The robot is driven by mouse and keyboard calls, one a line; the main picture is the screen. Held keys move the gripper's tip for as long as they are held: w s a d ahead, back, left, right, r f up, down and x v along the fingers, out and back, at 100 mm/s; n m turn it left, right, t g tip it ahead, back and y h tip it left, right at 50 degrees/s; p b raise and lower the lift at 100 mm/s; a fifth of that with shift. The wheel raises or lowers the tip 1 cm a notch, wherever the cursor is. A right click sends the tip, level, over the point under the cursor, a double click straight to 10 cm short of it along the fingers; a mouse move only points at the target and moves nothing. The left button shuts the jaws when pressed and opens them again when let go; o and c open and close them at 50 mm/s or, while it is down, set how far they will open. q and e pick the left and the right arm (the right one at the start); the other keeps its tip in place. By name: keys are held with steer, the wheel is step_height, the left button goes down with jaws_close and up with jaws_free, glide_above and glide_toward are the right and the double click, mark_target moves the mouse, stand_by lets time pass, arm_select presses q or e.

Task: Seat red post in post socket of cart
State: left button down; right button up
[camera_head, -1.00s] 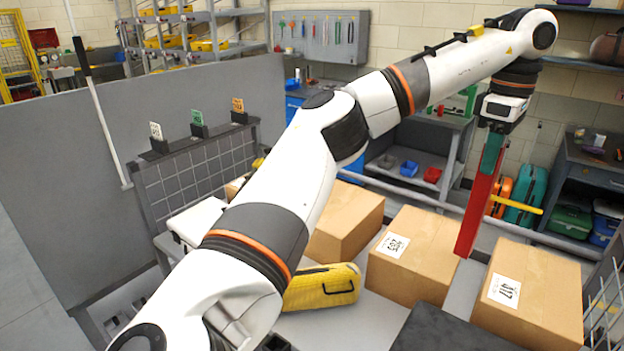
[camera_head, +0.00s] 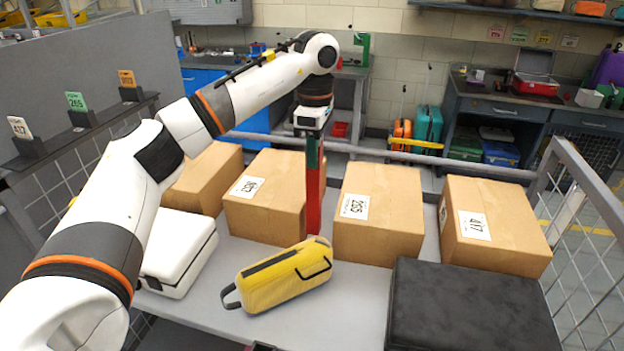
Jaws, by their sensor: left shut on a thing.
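My left gripper (camera_head: 312,137) is shut on the upper part of the red post (camera_head: 314,190), which hangs close to upright below it. The post's lower end is between two cardboard boxes, behind the yellow bag. I cannot tell whether that end touches anything. The cart has a grey deck (camera_head: 215,310), a rail (camera_head: 395,157) along its far side and mesh ends. I cannot make out the post socket. My right gripper is not in view.
Cardboard boxes (camera_head: 265,205), (camera_head: 380,225) and (camera_head: 495,235) stand along the far side. A white case (camera_head: 175,250), a yellow bag (camera_head: 280,280) and a black case (camera_head: 470,310) lie nearer. Some front deck is bare. Label cards (camera_head: 76,101) stand at left.

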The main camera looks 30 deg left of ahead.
mark_target(316, 179)
arm_select(q)
step_height(316, 179, down, 6)
steer(key=shift+d+r+p, duration=0.1)
steer(key=shift+d+p, duration=0.05)
steer(key=shift+p, duration=0.55)
steer(key=shift+f, duration=0.35)
steer(key=shift+d, duration=0.1)
steer(key=shift+s+f, duration=0.1)
steer(key=shift+f, duration=0.05)
steer(key=c, duration=1.1)
jaws_free()
